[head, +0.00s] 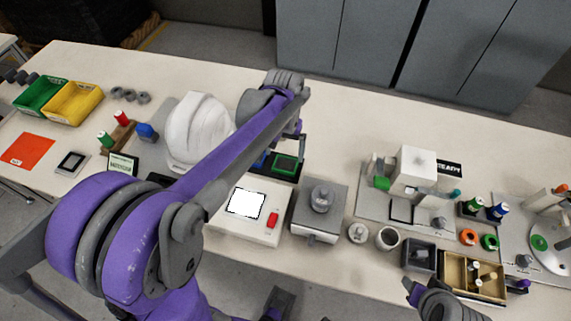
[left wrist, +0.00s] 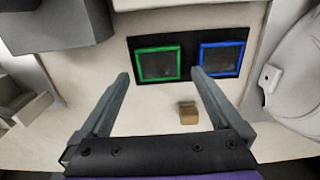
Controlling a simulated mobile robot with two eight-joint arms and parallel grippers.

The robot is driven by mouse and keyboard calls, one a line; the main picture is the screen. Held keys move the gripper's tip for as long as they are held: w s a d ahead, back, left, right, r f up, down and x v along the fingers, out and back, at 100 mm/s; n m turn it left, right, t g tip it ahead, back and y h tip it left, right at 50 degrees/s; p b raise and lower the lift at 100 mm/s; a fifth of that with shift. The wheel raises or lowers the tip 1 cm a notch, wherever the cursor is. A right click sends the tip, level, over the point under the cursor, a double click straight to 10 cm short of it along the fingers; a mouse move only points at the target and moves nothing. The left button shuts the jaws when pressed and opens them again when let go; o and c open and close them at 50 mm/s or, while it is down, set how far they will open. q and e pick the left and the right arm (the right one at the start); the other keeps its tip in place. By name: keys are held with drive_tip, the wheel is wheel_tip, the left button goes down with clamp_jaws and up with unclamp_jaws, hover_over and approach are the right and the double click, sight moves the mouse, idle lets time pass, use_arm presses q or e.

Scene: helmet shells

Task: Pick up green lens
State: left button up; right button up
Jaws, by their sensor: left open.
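The green lens, a square dark pane with a green frame (head: 285,164), lies in a black holder on the table. It also shows in the left wrist view (left wrist: 158,64), beside a blue-framed lens (left wrist: 221,60) in the same black holder (left wrist: 190,44). My left gripper (left wrist: 160,75) is open and empty, with its fingertips on either side of the green lens in the picture and apart from it. In the head view my left gripper (head: 297,132) hangs above the holder, partly hidden by my own arm. The blue lens (head: 261,160) is partly covered by my arm there.
A white helmet shell (head: 197,130) stands left of the holder. A white box with a bright screen (head: 246,203) and a grey device (head: 320,200) stand in front. A small brown block (left wrist: 188,113) lies near the holder. Bare table lies behind it.

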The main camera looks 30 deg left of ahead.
sight(285, 165)
use_arm(q)
drive_tip(key=shift+d+f, duration=0.1)
drive_tip(key=shift+f, duration=2.65)
drive_tip(key=c, duration=1.1)
